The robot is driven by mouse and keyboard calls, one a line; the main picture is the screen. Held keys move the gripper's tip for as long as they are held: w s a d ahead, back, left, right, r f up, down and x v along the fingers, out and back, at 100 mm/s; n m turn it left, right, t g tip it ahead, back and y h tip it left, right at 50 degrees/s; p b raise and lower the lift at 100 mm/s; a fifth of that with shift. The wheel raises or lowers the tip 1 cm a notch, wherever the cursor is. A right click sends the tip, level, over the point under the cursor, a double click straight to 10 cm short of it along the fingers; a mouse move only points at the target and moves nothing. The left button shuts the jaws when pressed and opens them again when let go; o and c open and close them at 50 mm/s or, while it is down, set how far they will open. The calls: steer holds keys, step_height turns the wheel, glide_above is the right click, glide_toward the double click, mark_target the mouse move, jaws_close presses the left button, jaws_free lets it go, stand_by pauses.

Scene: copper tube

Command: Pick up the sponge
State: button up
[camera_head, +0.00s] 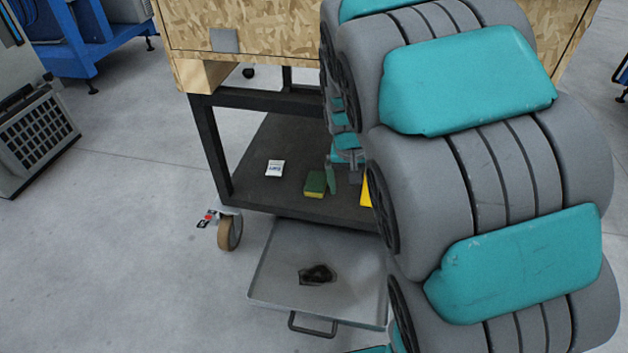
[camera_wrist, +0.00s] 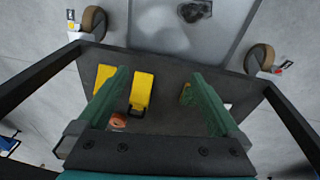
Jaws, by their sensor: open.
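The sponge (camera_head: 315,184), yellow-green with a darker green side, lies on the dark lower shelf (camera_head: 262,150) of the cart, near its front edge. In the wrist view a small yellowish part beside my right-hand finger looks like the sponge (camera_wrist: 185,92); the finger hides the rest. My gripper (camera_wrist: 158,76) is open, its two green fingers spread above the shelf with nothing held between them. In the head view one green finger shows just right of the sponge, and my arm hides much of the gripper. I cannot tell the finger's exact height above the shelf.
A white packet (camera_head: 275,168) lies left of the sponge. A yellow object (camera_head: 366,191) is to the right; the wrist view shows a yellow and black one (camera_wrist: 142,89). The wooden box (camera_head: 270,60) sits above the shelf. A grey tray (camera_head: 270,285) with a dark patch is in front.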

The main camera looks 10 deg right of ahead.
steer(key=w+a+f+t+b, duration=0.1)
steer(key=w+f, duration=0.4)
steer(key=w, duration=0.2)
steer(key=w+f+t+b, duration=0.1)
steer(key=w+f, duration=0.3)
steer(key=w, duration=0.3)
steer(key=m, duration=0.1)
glide_toward(316, 182)
steer(key=shift+s+d+f+t, duration=0.3)
steer(key=shift+s+f+t, duration=0.15)
steer(key=shift+f, duration=0.1)
steer(key=shift+w+a+b+x, duration=0.1)
steer(key=shift+w+b+x, duration=0.1)
steer(key=shift+x, duration=1.8)
steer(key=shift+w+a+b+x, duration=0.1)
steer(key=shift+w+b+x, duration=0.1)
steer(key=shift+x, duration=1.8)
steer(key=shift+r, duration=0.1)
steer(key=shift+f+b, duration=0.25)
steer(key=shift+b, duration=0.05)
steer(key=shift+c, duration=0.2)
steer(key=c, duration=1.1)
steer(key=shift+r, duration=0.1)
